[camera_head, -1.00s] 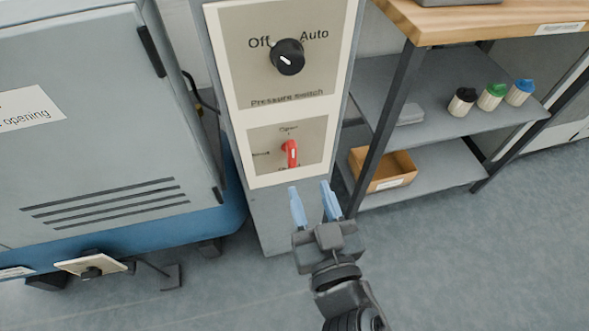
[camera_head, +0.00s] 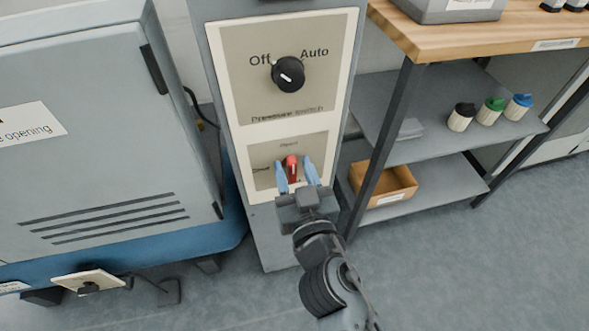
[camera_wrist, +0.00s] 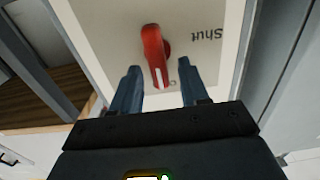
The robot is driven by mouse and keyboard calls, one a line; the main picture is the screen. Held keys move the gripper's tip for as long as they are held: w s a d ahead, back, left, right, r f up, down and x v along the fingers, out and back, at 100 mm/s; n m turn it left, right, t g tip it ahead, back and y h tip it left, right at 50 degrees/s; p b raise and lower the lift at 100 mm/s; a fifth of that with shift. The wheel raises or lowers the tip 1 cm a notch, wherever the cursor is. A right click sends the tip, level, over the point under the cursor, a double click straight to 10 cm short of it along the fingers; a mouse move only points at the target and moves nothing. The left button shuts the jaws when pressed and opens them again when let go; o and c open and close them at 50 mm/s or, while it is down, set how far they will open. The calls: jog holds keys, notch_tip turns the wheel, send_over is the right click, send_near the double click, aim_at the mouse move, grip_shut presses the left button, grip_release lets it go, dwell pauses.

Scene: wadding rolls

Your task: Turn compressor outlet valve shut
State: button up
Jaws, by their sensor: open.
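The red valve handle (camera_head: 292,166) sits on the lower plate (camera_head: 262,158) of the grey column, under the pressure switch panel. Its lettering reads "Open" above and a blurred word to the left. My gripper (camera_head: 297,172) is open, with its blue fingers on either side of the handle in the head view. In the wrist view the red handle (camera_wrist: 155,55) lies ahead of and between the open fingertips (camera_wrist: 160,80), and "Shut" shows upside down to its right. The handle stands roughly upright, its white mark toward my gripper. I see no clear contact.
A black knob (camera_head: 288,74) between "Off" and "Auto" is above the valve. A grey cabinet (camera_head: 100,130) stands to the left. A shelf unit (camera_head: 440,125) with capped bottles and an orange-brown box (camera_head: 385,184) stands to the right.

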grip_shut()
dwell(0.4)
jog(key=shift+n, duration=0.3)
jog(key=n, duration=0.2)
jog(key=n+b, duration=0.1)
jog(key=n, duration=0.1)
jog(key=shift+s+a+f, duration=0.15)
jog(key=shift+a, duration=0.2)
jog(key=n, duration=0.3)
jog(key=n+b, duration=0.1)
jog(key=n, duration=0.1)
jog(key=shift+a+f, duration=0.15)
jog(key=shift+a, duration=0.1)
jog(key=shift+s+a+f+n, duration=0.1)
jog(key=shift+f+n, duration=0.1)
jog(key=shift+n, duration=1.15)
jog(key=shift+a+f+n, duration=0.1)
jog(key=shift+f+n, duration=0.05)
jog(key=shift+n, duration=1.25)
jog(key=shift+s+f+n, duration=0.1)
jog(key=shift+f+n, duration=0.1)
jog(key=shift+n, duration=1.15)
